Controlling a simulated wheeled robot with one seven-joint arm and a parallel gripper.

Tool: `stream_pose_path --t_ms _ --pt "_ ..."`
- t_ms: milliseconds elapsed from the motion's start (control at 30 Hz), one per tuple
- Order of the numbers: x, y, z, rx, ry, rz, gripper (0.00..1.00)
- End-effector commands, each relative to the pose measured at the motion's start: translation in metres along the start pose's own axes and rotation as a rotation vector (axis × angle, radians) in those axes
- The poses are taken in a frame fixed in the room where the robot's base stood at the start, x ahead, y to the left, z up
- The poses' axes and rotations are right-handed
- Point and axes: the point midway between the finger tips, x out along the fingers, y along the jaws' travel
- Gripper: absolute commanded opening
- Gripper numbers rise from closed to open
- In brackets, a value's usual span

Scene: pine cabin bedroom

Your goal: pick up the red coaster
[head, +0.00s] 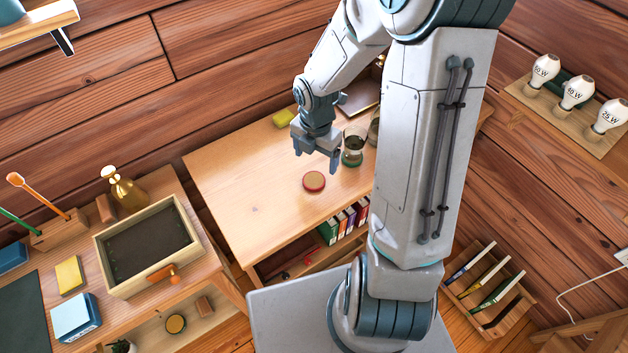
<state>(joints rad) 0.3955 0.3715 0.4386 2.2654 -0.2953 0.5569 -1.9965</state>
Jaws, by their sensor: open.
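The red coaster (314,182) is a small round disc with a paler, tan-looking top. It lies flat on the bare front part of the wooden desk (235,190) in the head view. My gripper (316,163) points down above the desk, with its fingers apart and nothing between them. It appears to be above and slightly behind the coaster, not touching it. The exact height of the fingertips over the desk is hard to tell.
A glass (353,146) on a green coaster stands close to the right of my gripper. A wooden tray (150,243) sits on the left table. The desk's left side is clear.

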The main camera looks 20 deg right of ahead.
Motion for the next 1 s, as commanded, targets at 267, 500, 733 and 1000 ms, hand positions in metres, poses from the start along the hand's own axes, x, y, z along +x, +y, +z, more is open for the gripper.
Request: stream_pose_path --t_ms 267,500,733,1000 --pt "0.032 0.0 -0.001 0.0 0.001 -0.001 0.81" --pt "0.058 0.002 -0.004 -0.002 0.003 -0.004 0.81" --pt "0.082 0.003 -0.004 0.001 0.001 -0.001 0.81" --pt "0.084 0.003 -0.004 0.001 -0.001 0.001 0.81"
